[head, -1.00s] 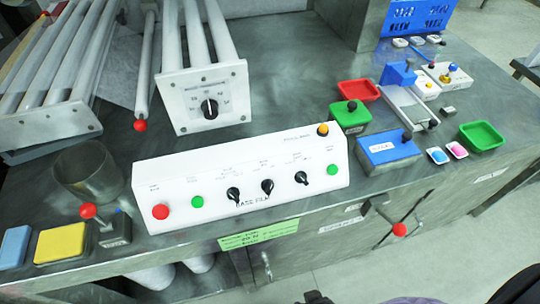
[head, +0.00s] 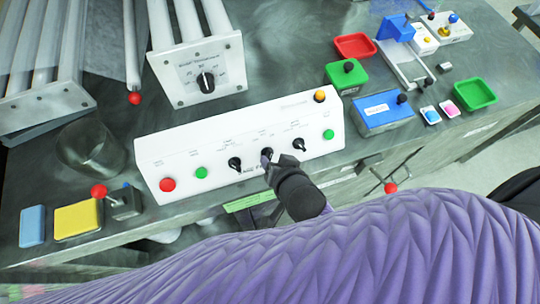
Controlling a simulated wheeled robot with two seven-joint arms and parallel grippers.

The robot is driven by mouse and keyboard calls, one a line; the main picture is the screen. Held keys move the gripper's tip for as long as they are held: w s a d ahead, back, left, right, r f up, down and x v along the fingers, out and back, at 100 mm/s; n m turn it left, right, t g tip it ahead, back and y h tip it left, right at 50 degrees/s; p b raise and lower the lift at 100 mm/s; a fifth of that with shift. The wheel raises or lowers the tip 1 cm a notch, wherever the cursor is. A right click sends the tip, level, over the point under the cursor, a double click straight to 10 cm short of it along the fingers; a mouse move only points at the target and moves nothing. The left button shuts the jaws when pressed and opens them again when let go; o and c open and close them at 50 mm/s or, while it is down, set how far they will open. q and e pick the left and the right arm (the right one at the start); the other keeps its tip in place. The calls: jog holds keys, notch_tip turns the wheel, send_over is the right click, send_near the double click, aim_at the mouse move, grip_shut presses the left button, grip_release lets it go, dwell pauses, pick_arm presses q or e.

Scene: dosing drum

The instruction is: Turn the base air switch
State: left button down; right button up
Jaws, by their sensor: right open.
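A white sloped control box (head: 180,145) stands along the front of the metal bench. Its face carries three black rotary switches in a row: a left one (head: 235,163), a middle one (head: 267,154) and a right one (head: 299,144). The small labels are too blurred for me to tell which is the air switch. My right gripper (head: 282,160) is open in front of the box, close by the middle switch and partly over it. I cannot tell whether it touches. It also covers part of the printing on the front. My left gripper is out of view.
Red (head: 167,184) and green (head: 201,173) buttons sit left of the switches. A green button (head: 328,134) and an orange one (head: 320,95) sit at the right end. A clear beaker (head: 92,147) and a red-knobbed lever (head: 99,191) stand left. A blue box (head: 382,112) stands right.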

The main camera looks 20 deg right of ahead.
aim_at(270, 158)
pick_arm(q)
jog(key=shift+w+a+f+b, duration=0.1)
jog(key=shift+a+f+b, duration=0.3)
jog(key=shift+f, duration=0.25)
pick_arm(e)
jog(key=shift+x, duration=1.9)
grip_shut()
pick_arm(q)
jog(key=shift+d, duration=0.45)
